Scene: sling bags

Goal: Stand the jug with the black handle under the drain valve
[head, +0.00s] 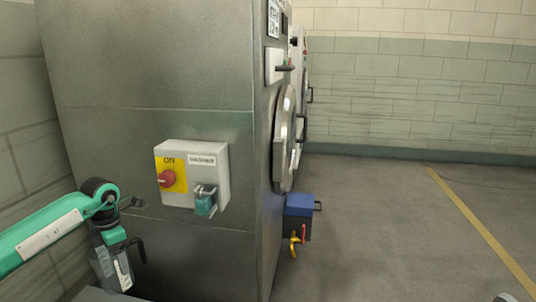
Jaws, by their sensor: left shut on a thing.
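My left gripper (115,237) hangs down at the lower left, in front of the machine's near side. It is shut on what looks like a clear grey jug (108,268), though its fingertips are hard to make out. A black handle (140,252) sticks out to the jug's right. The drain valve (294,243) is yellow with a red lever and sits low on the machine's front, below a blue box (299,205). It is well to the right of the jug and apart from it.
The large grey machine (150,70) stands between the jug and the valve. A switch box (191,174) with a red knob and a padlock juts from its side. A round door (286,138) is on its front. Open floor (390,225) with a yellow line lies right.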

